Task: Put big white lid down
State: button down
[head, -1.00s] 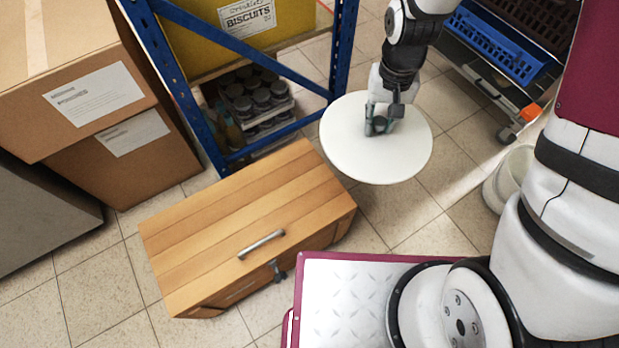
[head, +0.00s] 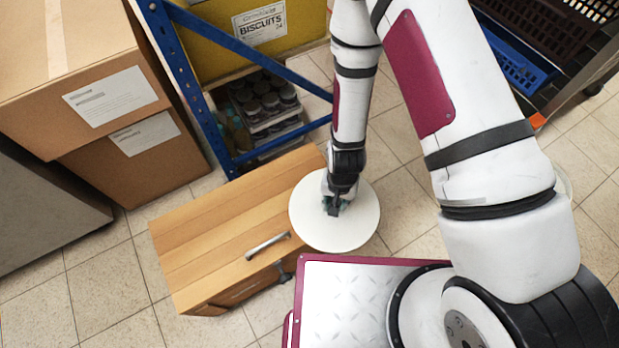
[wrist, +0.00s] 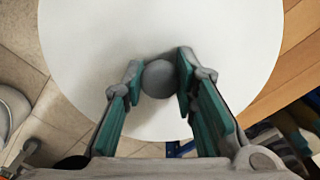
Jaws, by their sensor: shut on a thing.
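The big white lid (head: 312,233) is a flat round disc with a round grey-white knob (wrist: 159,79) at its middle. My gripper (head: 338,204) is above the lid, its fingers on both sides of the knob and shut on it. The wrist view shows the green finger pads (wrist: 158,84) at the knob and the lid filling much of the picture. In the head view the lid overlaps the right end of a wooden chest (head: 215,232) with a metal handle. I cannot tell how high the lid is above the floor or chest.
A blue rack (head: 190,85) with a yellow biscuits box (head: 225,30) and a crate of dark jars (head: 262,100) stands behind. Cardboard boxes (head: 85,70) are at the left. A blue crate (head: 518,62) is at the upper right. Tiled floor (head: 110,270) is bare left of the chest.

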aim_at(310, 176)
jog(key=w+a+b, duration=0.1)
jog(key=w+a, duration=0.1)
jog(key=w, duration=0.1)
jog(key=w+a+f, duration=0.1)
jog(key=w+a, duration=0.2)
jog(key=w, duration=0.1)
jog(key=w+a+b, duration=0.1)
jog(key=w+a, duration=0.1)
jog(key=w, duration=0.1)
jog(key=shift+w+a+f+b, duration=0.15)
jog(key=shift+a+b, duration=0.2)
jog(key=shift+f+b, duration=0.75)
jog(key=shift+f, duration=0.95)
jog(key=shift+f, duration=0.15)
jog(key=c, duration=1.3)
grip_release()
notch_tip(310, 176, up, 12)
jog(key=p, duration=0.4)
jog(key=shift+r, duration=0.2)
